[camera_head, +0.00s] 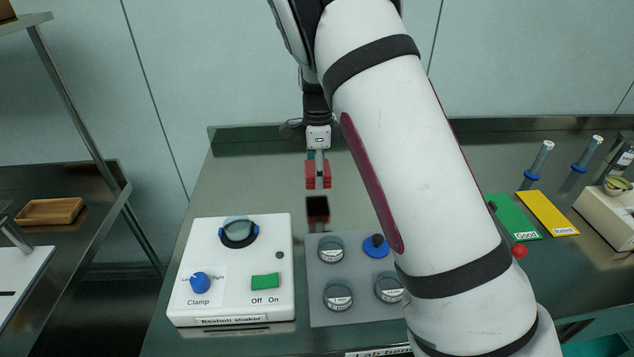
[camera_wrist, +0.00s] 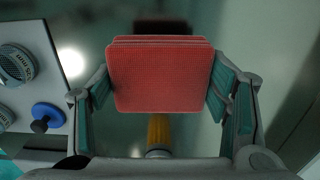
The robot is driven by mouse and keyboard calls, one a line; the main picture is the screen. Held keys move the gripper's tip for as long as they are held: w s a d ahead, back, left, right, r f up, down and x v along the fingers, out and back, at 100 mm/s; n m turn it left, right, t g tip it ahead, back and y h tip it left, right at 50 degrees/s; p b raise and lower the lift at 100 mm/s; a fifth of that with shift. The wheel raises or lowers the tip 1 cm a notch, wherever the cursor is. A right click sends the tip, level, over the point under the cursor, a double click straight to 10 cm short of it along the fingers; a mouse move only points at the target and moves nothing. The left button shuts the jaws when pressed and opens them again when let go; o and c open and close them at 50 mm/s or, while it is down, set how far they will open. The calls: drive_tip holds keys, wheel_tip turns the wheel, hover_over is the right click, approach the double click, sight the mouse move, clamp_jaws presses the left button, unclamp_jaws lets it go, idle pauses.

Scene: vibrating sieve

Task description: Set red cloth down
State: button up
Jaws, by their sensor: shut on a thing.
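A folded red cloth (camera_head: 318,179) is held by my gripper (camera_head: 318,160), above the steel bench behind the grey plate. In the wrist view the red cloth (camera_wrist: 162,77) looks like a layered rectangular pad. The teal finger pads of my gripper (camera_wrist: 160,85) press on its left and right sides. A dark reddish patch, which looks like its reflection, shows on the bench below it. I cannot tell how high the cloth is above the bench.
A grey plate (camera_head: 322,313) carries several lidded round sieves and a blue knob-like part (camera_head: 376,247). Green (camera_head: 512,214) and yellow (camera_head: 548,213) mats lie right. The bench (camera_head: 250,165) behind the shaker is clear.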

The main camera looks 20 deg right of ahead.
sight(318, 193)
drive_tip(key=shift+f, duration=2.15)
drive_tip(key=shift+f, duration=0.1)
drive_tip(key=o, duration=1.1)
drive_tip(key=shift+o, duration=0.2)
